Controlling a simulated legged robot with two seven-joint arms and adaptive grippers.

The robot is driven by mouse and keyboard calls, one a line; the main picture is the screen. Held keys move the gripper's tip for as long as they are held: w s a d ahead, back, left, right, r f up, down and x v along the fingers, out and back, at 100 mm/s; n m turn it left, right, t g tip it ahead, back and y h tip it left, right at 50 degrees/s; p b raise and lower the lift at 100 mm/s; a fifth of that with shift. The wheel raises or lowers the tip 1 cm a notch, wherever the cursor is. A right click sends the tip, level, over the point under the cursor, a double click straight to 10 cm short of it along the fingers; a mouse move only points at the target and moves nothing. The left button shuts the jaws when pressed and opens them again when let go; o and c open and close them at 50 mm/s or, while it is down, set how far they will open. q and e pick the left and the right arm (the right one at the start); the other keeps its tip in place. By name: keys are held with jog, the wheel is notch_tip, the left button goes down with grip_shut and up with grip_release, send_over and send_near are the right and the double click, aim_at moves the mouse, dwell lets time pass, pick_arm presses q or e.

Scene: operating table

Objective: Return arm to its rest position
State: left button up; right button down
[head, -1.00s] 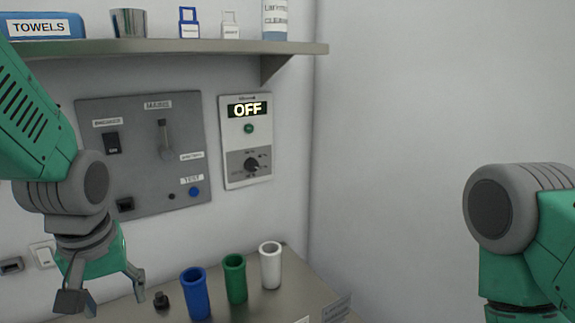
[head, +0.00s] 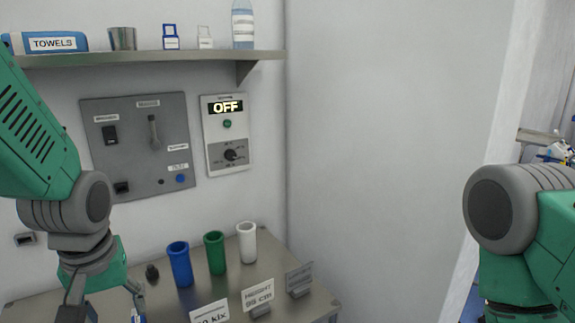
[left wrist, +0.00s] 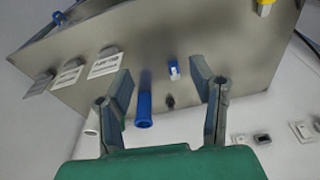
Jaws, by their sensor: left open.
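My left gripper (head: 105,303) hangs at the lower left of the head view, above the metal table's left part, fingers pointing down. Its fingertips are partly cut off by the frame edge. In the left wrist view the two fingers (left wrist: 161,82) stand apart with nothing held between them. A blue cup (left wrist: 144,108) and a small blue-and-white item (left wrist: 174,70) show between the fingers in that view, beyond them. My right arm shows at the right of the head view, bent, but its gripper is outside the picture.
The metal table (head: 225,288) holds a blue cup (head: 180,264), green cup (head: 214,253), white cup (head: 246,242) and several label signs (head: 258,295). A wall panel (head: 140,145), an OFF-reading control box (head: 227,135) and a shelf (head: 150,58) are behind. A doorway-like opening is at right.

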pick_arm(q)
jog(key=s+a+f+m+g, duration=0.1)
jog(key=s+f, duration=0.2)
jog(key=f, duration=0.6)
jog(key=s+a+f+m, duration=0.1)
jog(key=s+a+f, duration=0.15)
jog(key=f, duration=0.65)
jog(key=s+f+m+g+h, duration=0.1)
jog(key=s+f, duration=0.5)
jog(key=s, duration=0.2)
jog(key=s+f+m, duration=0.2)
jog(key=s+f, duration=0.4)
jog(key=s, duration=0.3)
notch_tip(320, 180, down, 10)
jog(key=w+d+m+b, duration=0.1)
jog(key=w+b, duration=0.1)
jog(key=b, duration=0.8)
jog(key=shift+w+d+r+t, duration=0.15)
jog(key=shift+w+t, duration=0.1)
jog(key=shift+t, duration=0.15)
pick_arm(e)
notch_tip(320, 180, down, 10)
jog(key=shift+w+a, duration=0.25)
jog(key=shift+w, duration=0.05)
